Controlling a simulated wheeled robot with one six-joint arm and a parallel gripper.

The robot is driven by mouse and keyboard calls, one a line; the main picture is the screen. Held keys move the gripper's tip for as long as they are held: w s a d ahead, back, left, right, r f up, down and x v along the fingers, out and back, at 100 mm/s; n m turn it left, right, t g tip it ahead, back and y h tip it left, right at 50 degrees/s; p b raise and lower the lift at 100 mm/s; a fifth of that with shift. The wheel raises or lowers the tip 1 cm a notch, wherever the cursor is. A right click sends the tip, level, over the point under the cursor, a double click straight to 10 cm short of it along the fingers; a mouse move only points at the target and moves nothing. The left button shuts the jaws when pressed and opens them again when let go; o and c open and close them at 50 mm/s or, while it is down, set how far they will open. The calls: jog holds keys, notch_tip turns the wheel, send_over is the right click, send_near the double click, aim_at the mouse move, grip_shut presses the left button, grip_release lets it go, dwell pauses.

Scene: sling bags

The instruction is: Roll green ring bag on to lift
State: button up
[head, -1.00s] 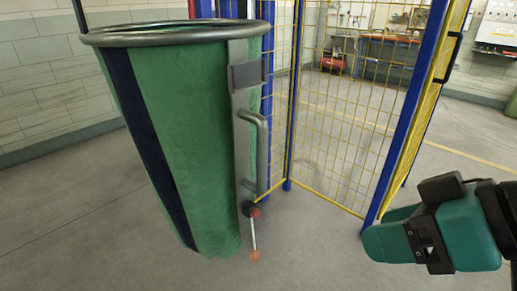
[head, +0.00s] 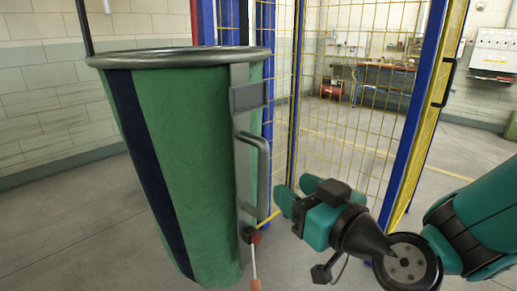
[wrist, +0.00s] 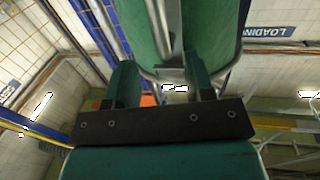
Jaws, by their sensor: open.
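The green bag (head: 190,160) with a dark blue stripe hangs from a grey metal ring (head: 180,57) at left in the head view. A grey plate and a vertical bar handle (head: 264,175) are on its right side. My gripper (head: 294,190) is open and empty, just right of the handle's lower part and apart from it in that view. In the wrist view, the two green fingers (wrist: 160,85) are spread, with the green bag (wrist: 212,35) beyond them. The bag's base is cut off in the head view. I cannot clearly pick out the lift.
A yellow mesh fence (head: 345,130) with blue posts (head: 410,130) stands behind my gripper. A lever with a red knob (head: 254,238) is below the handle. A workbench (head: 385,80) is far back. Bare floor (head: 70,235) lies left of the bag.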

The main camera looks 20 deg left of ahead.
aim_at(267, 170)
jog(key=p+x, duration=0.7)
jog(key=x, duration=0.3)
jog(key=shift+r, duration=0.15)
jog(key=shift+w+a+f+p, duration=0.2)
jog(key=shift+w+a+p, duration=0.15)
jog(key=shift+a+p, duration=0.15)
grip_shut()
